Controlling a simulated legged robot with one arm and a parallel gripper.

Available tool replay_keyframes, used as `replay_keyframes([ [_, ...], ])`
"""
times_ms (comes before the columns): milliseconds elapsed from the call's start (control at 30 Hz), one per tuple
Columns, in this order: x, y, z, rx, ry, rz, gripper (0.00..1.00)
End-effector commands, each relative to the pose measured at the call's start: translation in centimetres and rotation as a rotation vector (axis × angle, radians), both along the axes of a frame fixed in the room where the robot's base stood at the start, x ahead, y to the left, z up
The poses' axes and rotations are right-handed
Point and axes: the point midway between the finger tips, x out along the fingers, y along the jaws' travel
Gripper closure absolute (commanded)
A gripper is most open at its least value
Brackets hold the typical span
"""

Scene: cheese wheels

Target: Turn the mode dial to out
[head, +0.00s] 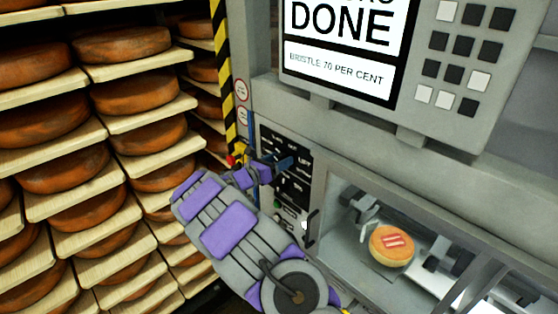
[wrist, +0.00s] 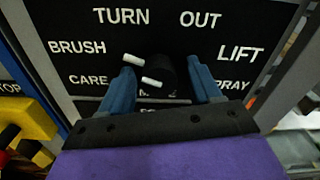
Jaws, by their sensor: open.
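The mode dial (wrist: 165,70) is a dark round knob on a black panel (head: 268,140). Two short white bars show at its left side and front. Around it I read TURN, OUT (wrist: 200,19), BRUSH, LIFT, CARE and SPRAY. OUT is at the upper right and BRUSH at the left. The white bars lie toward the BRUSH and CARE side; the exact setting is unclear. My gripper (wrist: 160,68) is open, with one blue finger on each side of the dial; I cannot tell whether they touch it. In the head view my gripper (head: 284,163) hides the dial.
A screen (head: 340,62) reads DONE and BRISTLE 70 PER CENT, beside a button grid (head: 455,75). A cheese wheel (head: 392,245) with red marks sits in the machine's bay. Shelves of cheese wheels (head: 125,88) stand at left. A yellow and red part (wrist: 28,120) is close on the left.

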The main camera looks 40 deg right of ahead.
Motion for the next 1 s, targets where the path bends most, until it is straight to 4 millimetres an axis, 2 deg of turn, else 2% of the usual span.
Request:
replay_keyframes([
  [233,0.05,0.06,0.02,0.0,0.0,0.001,0.38],
  [533,0.0,-0.56,-0.17,0.005,-0.001,0.0,0.67],
  [800,0.13,-0.19,-0.13,0.002,0.0,0.001,0.92],
  [1000,0.17,-0.16,-0.21,0.004,-0.013,0.002,0.92],
])
